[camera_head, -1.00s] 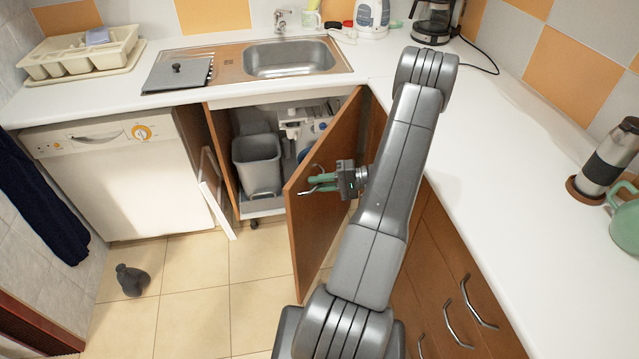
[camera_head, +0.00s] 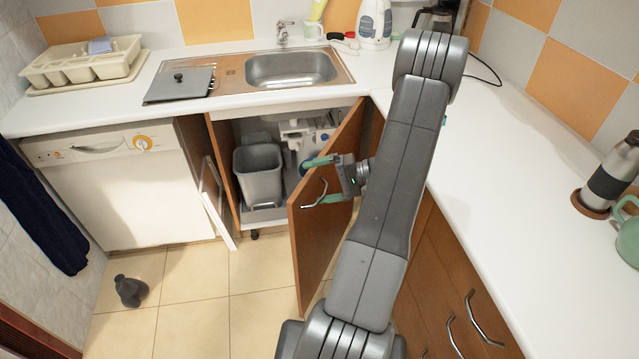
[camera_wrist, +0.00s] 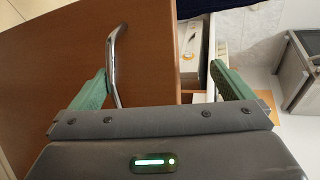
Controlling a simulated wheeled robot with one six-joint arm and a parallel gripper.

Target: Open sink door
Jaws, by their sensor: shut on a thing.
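The brown sink door (camera_head: 312,232) stands partly open at a steep angle to the cabinet. Its metal handle (camera_head: 315,196) is on its outer face. My gripper (camera_head: 322,180) is at the upper part of the door, its green fingers set wide around the handle and the door's edge. In the wrist view, the handle (camera_wrist: 116,60) lies against the inner side of the left finger of my gripper (camera_wrist: 160,85). The right finger is past the edge of the door (camera_wrist: 150,50); whether it touches the door I cannot tell.
Inside the cabinet are a grey bin (camera_head: 259,174) and white pipes. The sink (camera_head: 290,68) and counter (camera_head: 500,150) are above. A white panel (camera_head: 217,205) hangs open at the left. A dark bottle-like object (camera_head: 130,290) lies on the floor.

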